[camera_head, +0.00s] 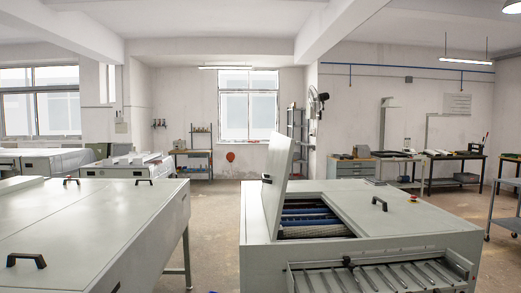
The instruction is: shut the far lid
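A grey plate processor (263,253) stands in the right foreground. One lid (281,172) on its left side is raised steeply, leaning a little to the right at the top. Beside the raised lid is an opening with blue rollers (309,211) and a mesh-like surface. A second lid (375,209) to the right lies flat, with a black handle (380,203) on it. My gripper is not in view.
Another grey machine (80,235) with a black handle (26,260) fills the left foreground. A strip of floor (213,235) lies between the two machines. A slotted tray (370,276) juts from the processor's front. Workbenches line the back right wall.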

